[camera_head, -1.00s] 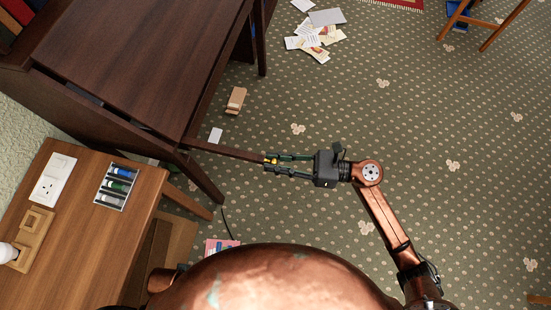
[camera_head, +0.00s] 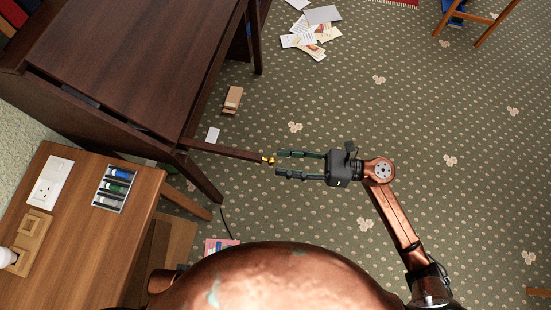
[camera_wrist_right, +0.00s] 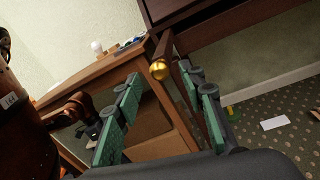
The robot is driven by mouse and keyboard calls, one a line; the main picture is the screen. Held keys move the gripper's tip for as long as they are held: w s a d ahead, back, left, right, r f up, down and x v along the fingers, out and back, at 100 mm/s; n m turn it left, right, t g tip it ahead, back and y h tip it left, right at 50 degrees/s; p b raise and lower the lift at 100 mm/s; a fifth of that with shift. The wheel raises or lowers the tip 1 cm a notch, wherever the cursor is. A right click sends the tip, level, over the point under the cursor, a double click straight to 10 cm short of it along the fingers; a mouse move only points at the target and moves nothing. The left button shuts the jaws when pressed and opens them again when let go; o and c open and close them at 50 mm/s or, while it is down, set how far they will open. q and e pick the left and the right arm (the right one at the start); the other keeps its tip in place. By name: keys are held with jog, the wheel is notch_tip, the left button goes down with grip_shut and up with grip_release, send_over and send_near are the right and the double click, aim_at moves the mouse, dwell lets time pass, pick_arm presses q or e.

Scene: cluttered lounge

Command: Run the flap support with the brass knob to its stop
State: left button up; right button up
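The flap support (camera_head: 225,150) is a thin dark wooden bar. It sticks out to the right from under the dark desk's front corner. The brass knob (camera_head: 268,160) is on its outer end. My right gripper (camera_head: 278,163) is open and empty, its fingertips just right of the knob. In the right wrist view the knob (camera_wrist_right: 159,70) shows between the two green fingers of the right gripper (camera_wrist_right: 165,77), seemingly at or just beyond their tips, with the bar running away behind it. The desk's flap (camera_head: 135,60) is a broad dark top.
A lighter wooden side table (camera_head: 95,235) with a tray of bottles (camera_head: 115,188) and a socket strip (camera_head: 49,182) stands at lower left. Papers (camera_head: 310,40) and a tan block (camera_head: 232,99) lie on the carpet. The carpet right of my arm is mostly clear.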

jog(key=s+d, duration=0.1)
jog(key=d, duration=0.7)
dwell(0.4)
